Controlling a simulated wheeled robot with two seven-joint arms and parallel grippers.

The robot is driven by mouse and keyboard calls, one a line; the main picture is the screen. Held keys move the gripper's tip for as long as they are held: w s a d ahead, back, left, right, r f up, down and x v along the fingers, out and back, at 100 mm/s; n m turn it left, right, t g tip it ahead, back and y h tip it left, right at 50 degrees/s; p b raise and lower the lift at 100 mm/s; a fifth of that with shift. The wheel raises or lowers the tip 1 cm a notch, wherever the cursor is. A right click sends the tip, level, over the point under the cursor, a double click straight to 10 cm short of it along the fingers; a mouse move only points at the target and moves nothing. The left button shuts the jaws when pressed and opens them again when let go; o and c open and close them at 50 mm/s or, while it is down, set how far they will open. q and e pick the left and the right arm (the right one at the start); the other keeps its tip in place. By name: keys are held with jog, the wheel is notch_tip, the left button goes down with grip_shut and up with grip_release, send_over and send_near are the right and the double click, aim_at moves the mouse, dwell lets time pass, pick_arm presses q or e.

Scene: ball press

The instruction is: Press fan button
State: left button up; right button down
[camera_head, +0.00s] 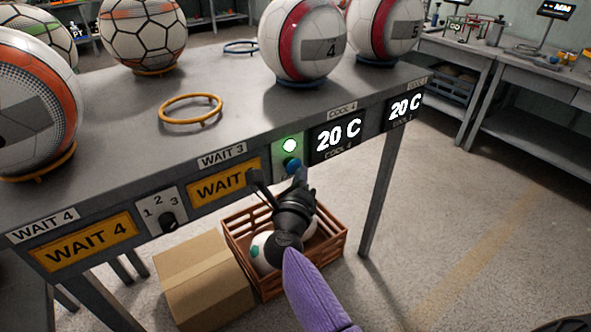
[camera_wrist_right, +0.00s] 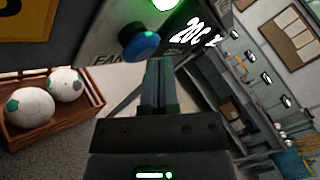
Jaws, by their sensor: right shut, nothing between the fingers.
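The blue fan button (camera_head: 292,164) sits on a light panel on the table's front face, below a lit green lamp (camera_head: 290,145). In the right wrist view the round blue button (camera_wrist_right: 142,44) is just left of and beyond my fingertips, with part of a "FAN" label below it. My right gripper (camera_head: 300,176) is shut and empty, its tip close to the button; it also shows in the right wrist view (camera_wrist_right: 158,62). I cannot tell whether it touches the button. My left gripper is not in view.
A wooden crate (camera_head: 338,243) with balls and a cardboard box (camera_head: 203,277) stand on the floor under the table (camera_head: 235,75). Several balls rest on rings on top. A yellow ring (camera_head: 190,97) is empty. "20 C" displays (camera_head: 338,133) are right of the button.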

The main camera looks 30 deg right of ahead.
jog(key=shift+w, duration=0.45)
jog(key=shift+s, duration=0.55)
